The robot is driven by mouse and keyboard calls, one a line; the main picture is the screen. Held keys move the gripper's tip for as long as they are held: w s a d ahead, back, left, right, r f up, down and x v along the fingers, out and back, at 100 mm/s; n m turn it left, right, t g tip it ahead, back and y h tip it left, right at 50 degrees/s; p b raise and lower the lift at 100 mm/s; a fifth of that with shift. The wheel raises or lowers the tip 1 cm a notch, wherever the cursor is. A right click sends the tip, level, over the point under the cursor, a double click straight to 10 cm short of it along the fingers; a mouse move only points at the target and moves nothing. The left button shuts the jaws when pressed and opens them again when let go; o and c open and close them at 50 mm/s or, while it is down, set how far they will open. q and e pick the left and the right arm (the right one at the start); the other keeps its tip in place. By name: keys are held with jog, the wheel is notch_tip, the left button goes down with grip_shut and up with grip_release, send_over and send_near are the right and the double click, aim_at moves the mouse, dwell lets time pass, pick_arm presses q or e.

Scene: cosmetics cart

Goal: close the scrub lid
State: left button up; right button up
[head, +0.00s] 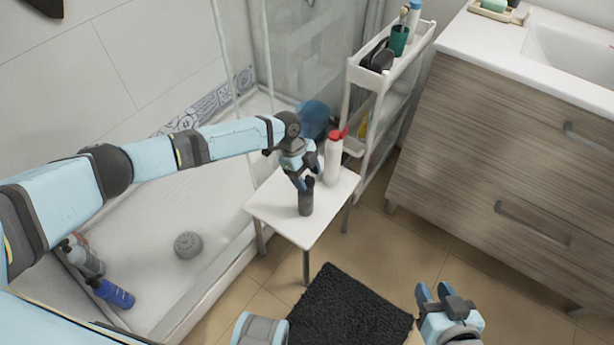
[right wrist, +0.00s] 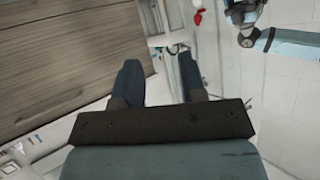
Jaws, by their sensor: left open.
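A small dark grey bottle (head: 306,198), likely the scrub, stands upright on the small white table (head: 278,219). My left gripper (head: 305,181) is right above it, with its fingertips at the bottle's dark top. The fingers hide part of the top, so I cannot tell the lid's position or whether they touch it. My left gripper is open. My right gripper (head: 433,292) is open and empty, low over the floor near the black mat. Its two parted fingers also show in the right wrist view (right wrist: 160,85).
A white bottle with a red top (head: 333,158) stands on the table just behind the dark bottle. A white cart (head: 352,78) stands behind the table, and a wooden cabinet (head: 500,150) is at the right. A black mat (head: 345,312) lies in front.

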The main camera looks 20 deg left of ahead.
pick_arm(q)
jog(key=shift+f, duration=0.1)
pick_arm(e)
jog(key=shift+r, duration=0.1)
pick_arm(q)
jog(key=c, duration=0.9)
jog(key=shift+f+h+b, duration=0.3)
jog(key=shift+b, duration=0.3)
jog(key=shift+c, duration=0.2)
jog(key=shift+a+f+h+b, duration=0.25)
jog(key=shift+h+b, duration=0.15)
jog(key=shift+b, duration=0.25)
jog(key=h+b, duration=0.1)
jog(key=g+h+b, duration=0.1)
jog(key=b, duration=0.1)
jog(key=shift+w+a, duration=0.2)
jog(key=shift+a, duration=0.15)
jog(key=shift+r+h, duration=0.15)
jog(key=shift+h, duration=0.15)
pick_arm(e)
jog(key=w+a+r+t+y, duration=0.2)
jog(key=a+r+t+y, duration=0.1)
jog(key=r, duration=0.4)
jog(key=shift+w+a+r+t, duration=0.25)
jog(key=shift+a+r+t, duration=0.2)
jog(key=shift+t, duration=0.25)
jog(key=shift+f, duration=0.1)
